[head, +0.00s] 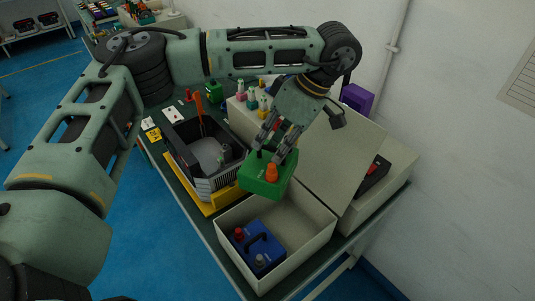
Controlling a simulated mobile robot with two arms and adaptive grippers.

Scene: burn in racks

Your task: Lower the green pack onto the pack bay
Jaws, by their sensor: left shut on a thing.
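The green pack (262,178) is a green block with an orange knob and a dark knob on top. My left gripper (276,152) is shut on it and holds it in the air, slightly tilted, near the back left rim of the open beige box. A blue pack (262,254) with a dark handle, a red knob and a grey knob sits in the front left of that box (312,252). I cannot tell for sure which spot is the pack bay. Bare floor shows inside the box beside the blue pack. My right gripper is not in view.
A dark bin (204,186) with an orange-handled tool stands on a yellow base (222,201) to the left. The box's raised lid (341,160) leans behind it. Small bottles (252,100) and a purple block (357,98) stand farther back. A white wall is on the right.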

